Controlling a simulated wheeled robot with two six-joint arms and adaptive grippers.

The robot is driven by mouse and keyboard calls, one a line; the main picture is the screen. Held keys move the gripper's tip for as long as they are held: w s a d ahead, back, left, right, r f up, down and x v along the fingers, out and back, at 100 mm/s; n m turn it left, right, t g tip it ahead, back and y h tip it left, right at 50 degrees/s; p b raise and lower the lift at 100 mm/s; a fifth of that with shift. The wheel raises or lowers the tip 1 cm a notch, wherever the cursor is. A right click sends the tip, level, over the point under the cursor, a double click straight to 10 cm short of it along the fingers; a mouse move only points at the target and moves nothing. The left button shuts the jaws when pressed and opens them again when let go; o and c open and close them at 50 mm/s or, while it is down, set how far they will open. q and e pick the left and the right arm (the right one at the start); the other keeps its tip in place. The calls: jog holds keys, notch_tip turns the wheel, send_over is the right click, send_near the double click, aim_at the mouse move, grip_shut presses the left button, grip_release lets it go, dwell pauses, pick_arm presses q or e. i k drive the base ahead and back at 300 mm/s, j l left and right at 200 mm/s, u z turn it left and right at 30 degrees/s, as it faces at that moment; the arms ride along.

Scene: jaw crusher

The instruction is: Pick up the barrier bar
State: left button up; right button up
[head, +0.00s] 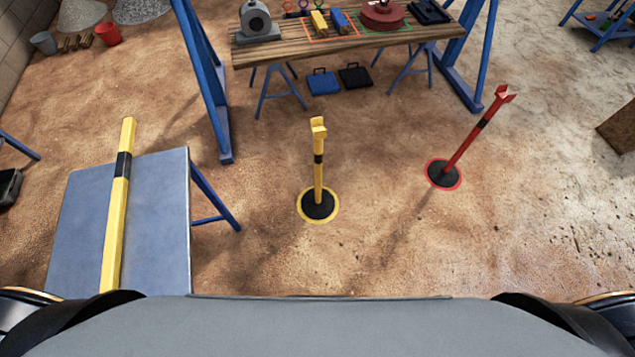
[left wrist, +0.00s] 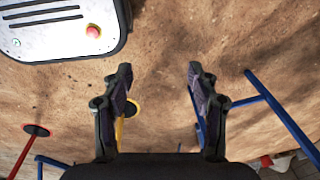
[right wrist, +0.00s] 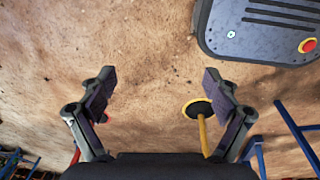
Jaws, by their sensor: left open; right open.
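The barrier bar (head: 113,226) is a long yellow bar with a black band. It lies lengthwise on a blue-grey table (head: 158,230) at the left of the head view, its far end past the table's edge. My left gripper (left wrist: 157,80) is open and empty in the left wrist view. My right gripper (right wrist: 162,85) is open and empty in the right wrist view. Neither gripper shows in the head view, and both are apart from the bar. The bar cannot be made out in either wrist view.
A yellow post (head: 318,170) and a red, leaning post (head: 470,144) stand on round black bases on the dirt floor. A wooden workbench (head: 290,50) with tools stands at the back inside a blue frame (head: 205,80). The floor between the table and posts is clear.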

aim_at(110, 273)
jog(key=l, duration=0.3)
jog(key=u, duration=0.45)
jog(key=j+u, duration=0.1)
jog(key=u, duration=0.75)
jog(key=j+u, duration=0.1)
jog(key=u, duration=0.35)
jog(key=i+u, duration=0.1)
jog(key=u, duration=0.35)
